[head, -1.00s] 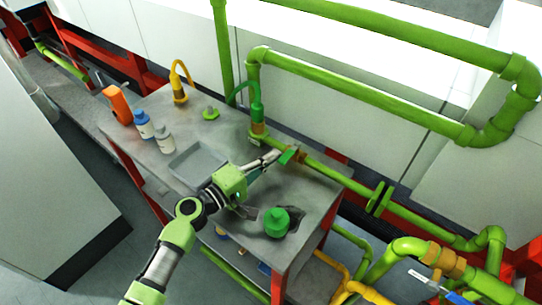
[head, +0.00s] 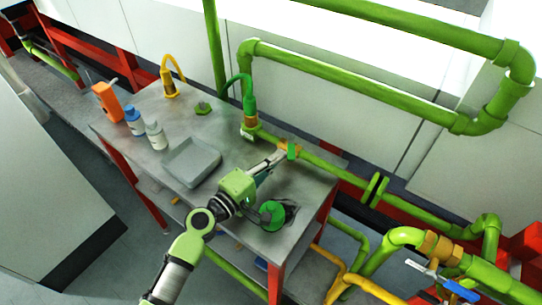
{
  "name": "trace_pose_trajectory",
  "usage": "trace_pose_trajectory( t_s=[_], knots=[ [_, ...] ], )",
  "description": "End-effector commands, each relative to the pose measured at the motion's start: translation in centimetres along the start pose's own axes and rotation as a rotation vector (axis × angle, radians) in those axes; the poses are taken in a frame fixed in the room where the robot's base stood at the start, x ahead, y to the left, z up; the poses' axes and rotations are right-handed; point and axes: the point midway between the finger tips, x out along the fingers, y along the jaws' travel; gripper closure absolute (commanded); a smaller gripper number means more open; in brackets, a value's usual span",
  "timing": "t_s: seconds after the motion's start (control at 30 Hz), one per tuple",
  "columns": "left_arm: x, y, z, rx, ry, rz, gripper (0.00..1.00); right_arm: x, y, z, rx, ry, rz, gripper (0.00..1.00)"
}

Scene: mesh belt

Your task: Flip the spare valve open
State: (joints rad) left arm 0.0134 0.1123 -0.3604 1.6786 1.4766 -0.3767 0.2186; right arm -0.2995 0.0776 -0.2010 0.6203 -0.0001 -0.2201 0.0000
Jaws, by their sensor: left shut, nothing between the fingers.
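A small brass valve (head: 284,147) sits in the green pipe along the back edge of the grey workbench. Its short green handle (head: 293,151) stands on the right side of the brass body and looks upright, across the pipe. My left gripper (head: 279,156) is shut and empty, its fingertips just left of the green handle. I cannot tell whether they touch it. Another valve with a blue lever (head: 460,291) and brass body (head: 440,248) is at the lower right. My right gripper is out of view.
A green hooked piece (head: 249,105) rises left of the valve. Green pipes (head: 360,90) run behind.

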Motion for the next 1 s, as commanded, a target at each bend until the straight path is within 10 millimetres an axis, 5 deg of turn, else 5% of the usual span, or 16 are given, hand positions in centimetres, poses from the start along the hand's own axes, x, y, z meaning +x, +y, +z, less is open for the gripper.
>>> trace_pose_trajectory(
  t_s=[1.0],
  knots=[
    [0.3,0.0,1.5,-0.001,-0.001,0.000,1.00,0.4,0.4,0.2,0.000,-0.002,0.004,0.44]
  ],
)
